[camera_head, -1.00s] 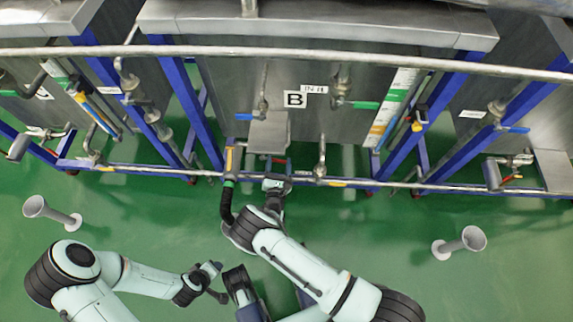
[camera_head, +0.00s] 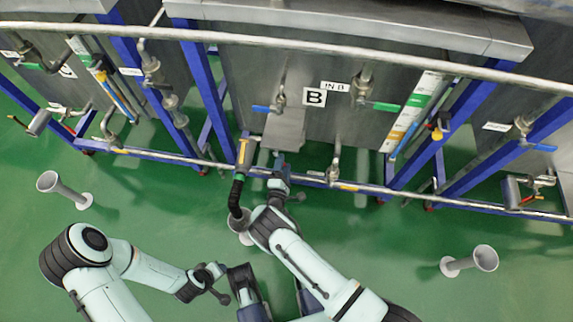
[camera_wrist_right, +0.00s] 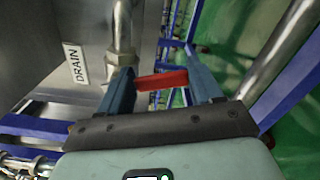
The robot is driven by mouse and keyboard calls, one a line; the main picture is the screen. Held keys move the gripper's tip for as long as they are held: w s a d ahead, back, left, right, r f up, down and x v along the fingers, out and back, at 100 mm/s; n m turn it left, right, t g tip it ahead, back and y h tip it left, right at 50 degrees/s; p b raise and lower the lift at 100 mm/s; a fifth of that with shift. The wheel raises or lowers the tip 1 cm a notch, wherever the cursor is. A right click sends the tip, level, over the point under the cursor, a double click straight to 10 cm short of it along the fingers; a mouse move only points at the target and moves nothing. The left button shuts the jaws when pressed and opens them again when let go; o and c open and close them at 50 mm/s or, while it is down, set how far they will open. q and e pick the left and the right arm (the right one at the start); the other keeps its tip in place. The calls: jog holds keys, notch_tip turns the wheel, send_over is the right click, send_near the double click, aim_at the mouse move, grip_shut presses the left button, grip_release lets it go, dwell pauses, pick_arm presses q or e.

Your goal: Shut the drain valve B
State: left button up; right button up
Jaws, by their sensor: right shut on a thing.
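The red lever of drain valve B (camera_wrist_right: 165,80) lies between the two blue fingers of my right gripper (camera_wrist_right: 163,88) in the right wrist view. The gripper is shut on it. The lever points across the picture, roughly crosswise to the visible steel pipe (camera_wrist_right: 122,30) beside it. A DRAIN label (camera_wrist_right: 76,65) is on the tank wall to the left. In the head view my right gripper (camera_head: 279,178) is at the lower rail below tank B (camera_head: 315,97) and hides most of the valve. My left gripper (camera_head: 217,280) hangs away from the tanks; its fingers are too small to judge.
A black hose (camera_head: 236,192) drops beside my right gripper to a grey funnel (camera_head: 240,224). Other funnels stand at left (camera_head: 64,188) and right (camera_head: 470,261). A long steel pipe (camera_head: 330,50) and blue frame legs (camera_head: 205,85) border the tank. Green floor (camera_head: 390,255) is clear in front.

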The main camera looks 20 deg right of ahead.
pick_arm(q)
jog(key=shift+s+f, duration=0.4)
jog(key=shift+s, duration=0.05)
pick_arm(e)
jog(key=shift+w+a+f+m, duration=0.2)
jog(key=shift+a+m, duration=0.25)
jog(key=shift+m, duration=0.55)
jog(key=shift+w+a+f+m, duration=0.1)
jog(key=shift+w+a+m, duration=0.25)
jog(key=shift+m, duration=0.65)
jog(key=shift+a, duration=0.15)
jog(key=o, duration=1.5)
jog(key=shift+o, duration=0.2)
jog(key=shift+s, duration=0.1)
pick_arm(q)
jog(key=shift+h, duration=0.3)
jog(key=r+p, duration=0.1)
jog(key=d+r+p, duration=0.1)
jog(key=r, duration=0.1)
jog(key=d+r+p, duration=0.1)
jog(key=r, duration=0.1)
jog(key=shift+w, duration=0.2)
pick_arm(e)
jog(key=v, duration=1.3)
jog(key=shift+s+a, duration=0.1)
jog(key=shift+s, duration=0.05)
